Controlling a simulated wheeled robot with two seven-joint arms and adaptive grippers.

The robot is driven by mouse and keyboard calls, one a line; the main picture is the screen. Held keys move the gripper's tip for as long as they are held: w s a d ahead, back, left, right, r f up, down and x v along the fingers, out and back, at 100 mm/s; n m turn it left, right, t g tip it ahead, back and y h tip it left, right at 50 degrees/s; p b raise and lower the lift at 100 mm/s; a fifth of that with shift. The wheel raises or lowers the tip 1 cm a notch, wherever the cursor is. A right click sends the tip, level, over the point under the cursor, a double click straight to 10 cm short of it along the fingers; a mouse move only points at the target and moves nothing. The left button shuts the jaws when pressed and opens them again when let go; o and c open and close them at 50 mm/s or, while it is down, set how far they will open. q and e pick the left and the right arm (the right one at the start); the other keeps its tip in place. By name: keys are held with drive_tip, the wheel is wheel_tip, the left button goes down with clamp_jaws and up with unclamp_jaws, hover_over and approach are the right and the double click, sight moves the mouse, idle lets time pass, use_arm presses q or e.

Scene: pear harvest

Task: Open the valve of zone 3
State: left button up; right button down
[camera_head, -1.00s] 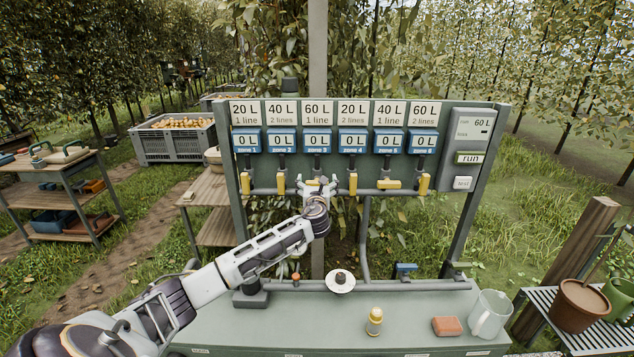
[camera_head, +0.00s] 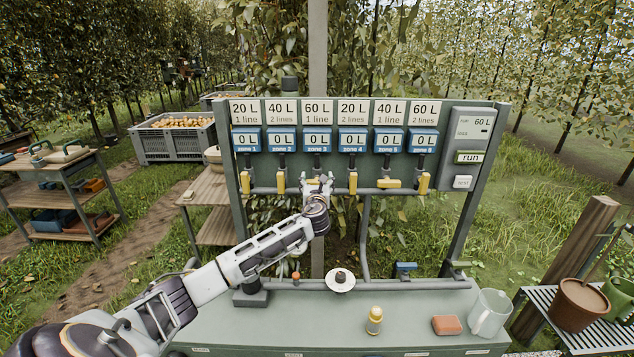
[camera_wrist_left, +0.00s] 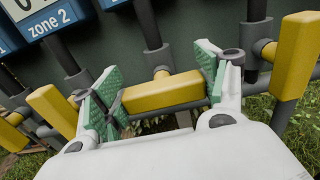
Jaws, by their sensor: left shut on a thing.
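The zone 3 panel (camera_head: 317,141) reads 0 L under a "60 L, 1 line" card. My left gripper (camera_head: 318,182) is at the pipe below it and mostly hides the zone 3 valve there. In the left wrist view, the yellow zone 3 valve handle (camera_wrist_left: 163,93) lies roughly along the grey pipe. The green-padded fingers of my left gripper (camera_wrist_left: 160,86) are shut on it, one at each end. My right gripper is not in view.
Neighbouring handles of zone 2 (camera_head: 281,183) and zone 4 (camera_head: 353,183) hang upright close by; the zone 5 handle (camera_head: 389,184) lies sideways. A control box (camera_head: 470,125) with a run button is at right. A bench (camera_head: 300,325) below carries a jug (camera_head: 489,313).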

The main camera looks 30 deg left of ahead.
use_arm(q)
drive_tip(key=shift+n, duration=0.6)
drive_tip(key=n, duration=0.1)
drive_tip(key=n+b, duration=0.1)
drive_tip(key=n, duration=0.2)
drive_tip(key=shift+s+a+f, duration=0.1)
drive_tip(key=shift+s+a, duration=0.05)
drive_tip(key=shift+a, duration=0.1)
drive_tip(key=n+b, duration=0.1)
drive_tip(key=n, duration=0.1)
drive_tip(key=n+b, duration=0.1)
drive_tip(key=n, duration=0.1)
drive_tip(key=shift+s+a+f, duration=0.1)
drive_tip(key=shift+f, duration=0.1)
drive_tip(key=n+b, duration=0.1)
drive_tip(key=n, duration=0.3)
drive_tip(key=n+b, duration=0.1)
drive_tip(key=shift+a+f+n+b, duration=0.1)
drive_tip(key=shift+f+n+b, duration=0.15)
drive_tip(key=shift+n+b, duration=0.75)
drive_tip(key=shift+n, duration=0.9)
